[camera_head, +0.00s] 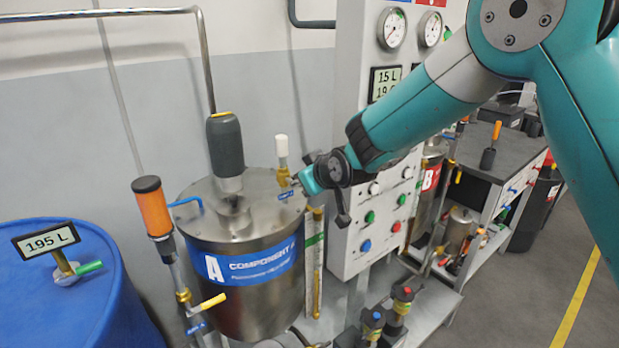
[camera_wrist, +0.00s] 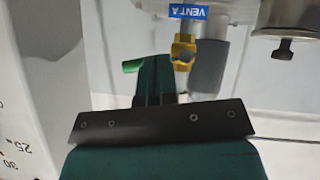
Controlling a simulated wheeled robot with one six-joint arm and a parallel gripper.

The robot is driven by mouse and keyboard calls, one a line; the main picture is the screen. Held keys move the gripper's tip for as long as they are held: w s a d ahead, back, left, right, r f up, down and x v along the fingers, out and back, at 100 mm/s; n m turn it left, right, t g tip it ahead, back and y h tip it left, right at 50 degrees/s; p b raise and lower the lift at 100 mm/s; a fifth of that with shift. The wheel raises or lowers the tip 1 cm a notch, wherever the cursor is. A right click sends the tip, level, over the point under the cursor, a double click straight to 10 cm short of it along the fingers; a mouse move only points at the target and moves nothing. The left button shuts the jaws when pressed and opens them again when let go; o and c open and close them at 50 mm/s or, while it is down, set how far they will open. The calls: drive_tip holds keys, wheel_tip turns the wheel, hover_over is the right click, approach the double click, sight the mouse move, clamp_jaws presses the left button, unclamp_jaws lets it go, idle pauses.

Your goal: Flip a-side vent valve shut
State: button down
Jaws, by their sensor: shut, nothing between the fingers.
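The A-side vent valve (camera_head: 284,178) is a small brass body under a white cap on the lid of the steel A tank (camera_head: 290,238). Its blue VENT A tag (camera_wrist: 188,12) and brass body (camera_wrist: 183,48) also show in the wrist view. A bright green lever tip (camera_wrist: 132,66) sticks out left of my fingers; the stretch between it and the valve is hidden behind them. My gripper (camera_head: 306,182) is shut and empty, close beside the valve on its right in the head view. In the wrist view my gripper (camera_wrist: 154,72) lies just left of the brass body. Contact cannot be told.
The control panel (camera_head: 378,225) with gauges and buttons stands right of the tank. A grey motor (camera_head: 225,145) rises from the lid. An orange-topped fitting (camera_head: 154,205) and blue drum (camera_head: 60,280) are at left. A workbench (camera_head: 500,160) stands behind right.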

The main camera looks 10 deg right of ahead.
drive_tip(key=b+v, duration=0.2)
drive_tip(key=v, duration=1.2)
drive_tip(key=shift+s+f, duration=0.1)
drive_tip(key=shift+s, duration=0.05)
